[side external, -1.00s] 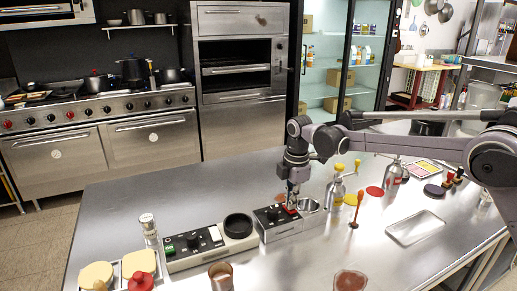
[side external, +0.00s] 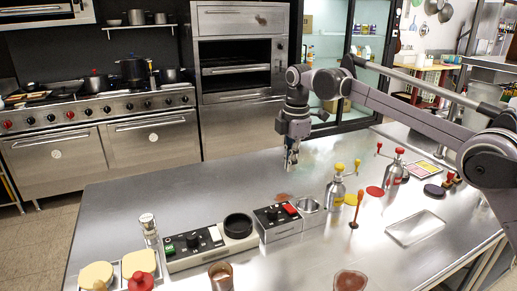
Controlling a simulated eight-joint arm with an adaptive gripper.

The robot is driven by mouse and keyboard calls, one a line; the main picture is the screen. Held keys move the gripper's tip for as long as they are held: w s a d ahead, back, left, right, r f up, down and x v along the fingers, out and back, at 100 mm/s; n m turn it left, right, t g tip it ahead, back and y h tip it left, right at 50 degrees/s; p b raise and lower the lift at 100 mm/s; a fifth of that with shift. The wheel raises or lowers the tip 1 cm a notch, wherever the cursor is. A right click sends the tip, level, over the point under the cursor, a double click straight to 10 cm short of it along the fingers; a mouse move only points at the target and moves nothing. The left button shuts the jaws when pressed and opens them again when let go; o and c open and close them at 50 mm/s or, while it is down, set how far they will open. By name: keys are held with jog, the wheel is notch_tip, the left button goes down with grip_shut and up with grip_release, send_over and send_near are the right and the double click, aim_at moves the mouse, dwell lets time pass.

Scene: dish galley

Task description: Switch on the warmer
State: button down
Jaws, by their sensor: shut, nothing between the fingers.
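A low metal unit (side external: 283,231) with a black top panel stands on the steel counter; I take it for the warmer. Its panel carries a dark knob (side external: 271,214) and a bright red switch (side external: 290,208). A metal well (side external: 309,206) is at its right end. I cannot tell whether the switch is on. My gripper (side external: 289,168) is shut and empty, pointing down, above and behind the unit and clear of the switch.
Left of it stands a longer unit (side external: 190,257) with a green button, knob, slider and black round cup (side external: 238,226). A yellow-topped bottle (side external: 336,188), a red-topped bottle (side external: 394,170) and a tray (side external: 415,228) stand to the right. The counter's back left is clear.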

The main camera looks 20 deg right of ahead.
jog(key=shift+w+r, duration=0.15)
jog(key=shift+r, duration=0.95)
jog(key=s+d+r+m+t, duration=0.2)
jog(key=s+d+m, duration=0.25)
jog(key=s, duration=0.25)
jog(key=s+d+r+m+t, duration=0.1)
jog(key=s+d+r+m, duration=0.15)
jog(key=s+m, duration=0.35)
jog(key=s+d+f+m+t, duration=0.1)
jog(key=s+d+f+m, duration=0.1)
jog(key=s+f, duration=0.4)
jog(key=s+d+f+m+t, duration=0.2)
jog(key=s+f+m, duration=0.3)
jog(key=s, duration=0.7)
notch_tip(320, 180, down, 2)
jog(key=shift+d+f, duration=0.2)
jog(key=shift+d, duration=0.15)
